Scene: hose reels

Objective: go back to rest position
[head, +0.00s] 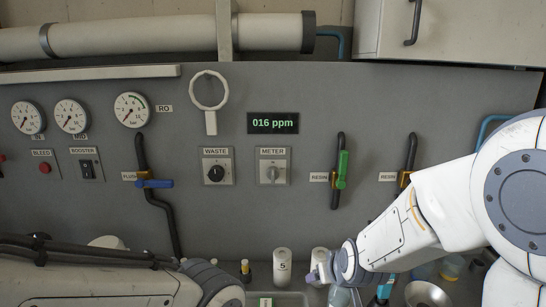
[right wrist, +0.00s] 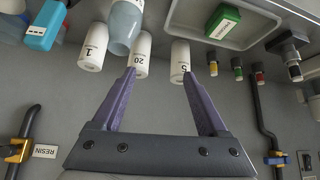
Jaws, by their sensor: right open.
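My right gripper (right wrist: 159,75) is open and empty in the right wrist view, its two purple fingers spread. The fingertips appear near white cylinders marked 20 (right wrist: 141,55) and 5 (right wrist: 180,62); I cannot tell whether they touch. In the head view the right gripper (head: 314,277) is mostly hidden behind its own wrist, with a little purple showing by a white cylinder (head: 320,256). My left arm reaches in at the lower left of the head view, and its gripper is out of the picture.
A grey panel (head: 250,90) with gauges, valves and a display reading 016 ppm stands behind. In the right wrist view are a cylinder marked 1 (right wrist: 93,47), a translucent bluish bottle (right wrist: 124,26), a blue device (right wrist: 45,27) and a tray (right wrist: 255,38) with a green block (right wrist: 223,22).

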